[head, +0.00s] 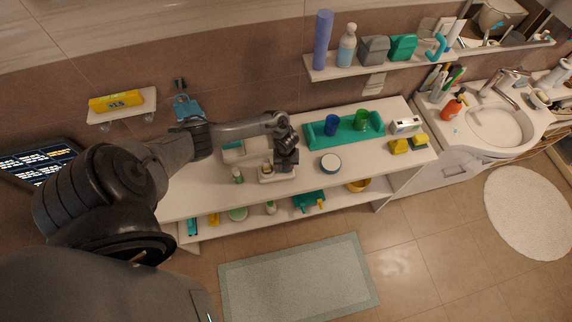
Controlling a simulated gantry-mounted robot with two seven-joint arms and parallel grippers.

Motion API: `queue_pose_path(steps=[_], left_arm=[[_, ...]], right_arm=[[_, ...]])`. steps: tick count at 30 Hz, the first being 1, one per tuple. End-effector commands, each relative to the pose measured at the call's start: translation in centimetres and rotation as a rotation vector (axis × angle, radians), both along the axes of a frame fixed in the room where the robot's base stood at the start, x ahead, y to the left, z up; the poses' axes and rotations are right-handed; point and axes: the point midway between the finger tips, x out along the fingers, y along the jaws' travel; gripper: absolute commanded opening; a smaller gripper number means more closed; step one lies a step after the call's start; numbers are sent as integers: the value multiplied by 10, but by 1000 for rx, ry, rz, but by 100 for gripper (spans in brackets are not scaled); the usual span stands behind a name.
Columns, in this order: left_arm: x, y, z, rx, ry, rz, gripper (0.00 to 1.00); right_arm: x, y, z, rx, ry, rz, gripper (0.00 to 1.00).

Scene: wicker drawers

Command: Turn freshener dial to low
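My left arm reaches in from the left over the white shelf unit (210,205). Its dark gripper (285,165) points down at the shelf top, over the right part of a small white tray (268,179). The fingers are too small and dark to tell whether they are open or shut. A small pale and yellowish item (266,168) stands on the tray just left of the gripper; it may be the freshener, but I cannot be sure. No dial or its setting can be made out. My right gripper is out of view.
A small green bottle (238,175) stands left of the tray. A round white-topped tin (331,163) lies to its right. A teal tray (347,138) holds a blue cup (331,125) and a green cup (362,119). A white box (405,125) stands farther right.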

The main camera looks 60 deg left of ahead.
Motion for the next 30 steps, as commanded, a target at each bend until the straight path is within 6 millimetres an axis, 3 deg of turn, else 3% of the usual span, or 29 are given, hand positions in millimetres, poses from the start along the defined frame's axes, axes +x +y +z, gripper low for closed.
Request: queue_pose_path(steps=[10, 26, 27, 30], left_arm=[[0, -1, 0, -1, 0, 145, 2], [1, -1, 0, -1, -1, 168, 2], [1, -1, 0, -1, -1, 168, 39], [1, -1, 0, -1, -1, 168, 54]], right_arm=[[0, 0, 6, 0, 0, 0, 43], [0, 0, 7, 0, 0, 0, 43], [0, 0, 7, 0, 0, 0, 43], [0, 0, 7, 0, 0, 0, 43]])
